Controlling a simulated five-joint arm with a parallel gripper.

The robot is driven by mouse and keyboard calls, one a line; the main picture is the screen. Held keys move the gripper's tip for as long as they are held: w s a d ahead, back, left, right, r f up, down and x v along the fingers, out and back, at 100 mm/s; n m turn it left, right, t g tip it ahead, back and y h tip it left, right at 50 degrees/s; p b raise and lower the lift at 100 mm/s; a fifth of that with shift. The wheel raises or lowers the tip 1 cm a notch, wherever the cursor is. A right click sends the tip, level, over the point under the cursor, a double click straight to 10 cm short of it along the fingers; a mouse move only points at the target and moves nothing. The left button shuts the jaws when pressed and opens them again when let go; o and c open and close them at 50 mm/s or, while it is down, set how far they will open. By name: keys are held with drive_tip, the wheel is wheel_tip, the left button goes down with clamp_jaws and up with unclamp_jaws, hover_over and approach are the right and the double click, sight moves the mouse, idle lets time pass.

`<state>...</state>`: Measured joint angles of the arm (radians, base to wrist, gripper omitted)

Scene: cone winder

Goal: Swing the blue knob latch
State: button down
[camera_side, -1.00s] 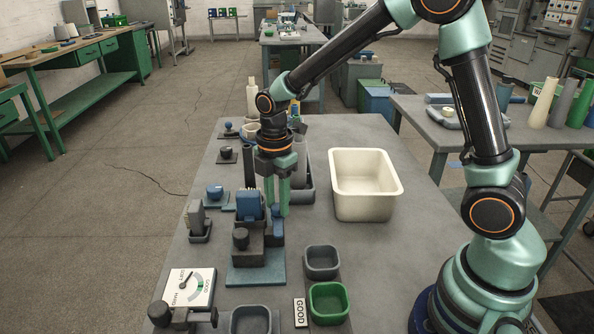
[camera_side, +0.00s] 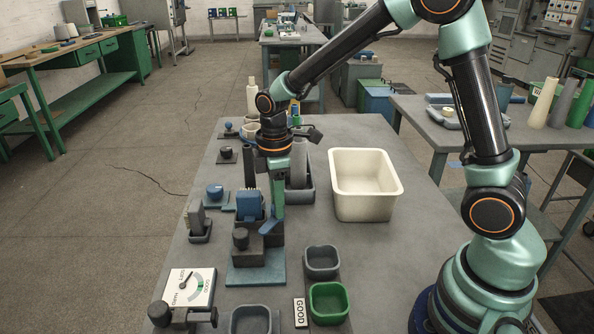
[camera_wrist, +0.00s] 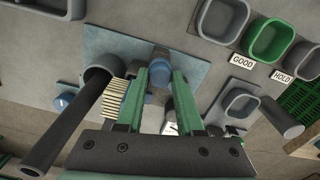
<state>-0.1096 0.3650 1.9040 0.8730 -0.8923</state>
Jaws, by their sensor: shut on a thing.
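The blue knob latch (camera_side: 268,228) sits on a dark block over a blue-grey base plate (camera_side: 256,274) near the table's middle. In the side view it shows as a slanted blue piece just below my fingertips. My gripper (camera_side: 277,212) points down at it, its green fingers overlapping edge-on. In the wrist view the blue knob (camera_wrist: 158,96) lies between the two green fingers of my gripper (camera_wrist: 164,84), shut on it. The fingers partly hide the knob and its pivot.
A blue block (camera_side: 249,204) and a dark knob (camera_side: 240,239) stand close left of my fingers. A cream bin (camera_side: 365,211) is to the right. Grey (camera_side: 322,261) and green (camera_side: 329,302) trays and a dial plate (camera_side: 190,288) are in front. Table between bin and trays is clear.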

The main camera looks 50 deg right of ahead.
drive_tip(key=m, duration=0.5)
drive_tip(key=shift+m, duration=0.3)
drive_tip(key=m, duration=0.5)
drive_tip(key=shift+m, duration=0.3)
drive_tip(key=c, duration=0.5)
unclamp_jaws()
drive_tip(key=shift+c, duration=0.2)
wheel_tip(320, 180, up, 12)
drive_tip(key=shift+r, duration=0.15)
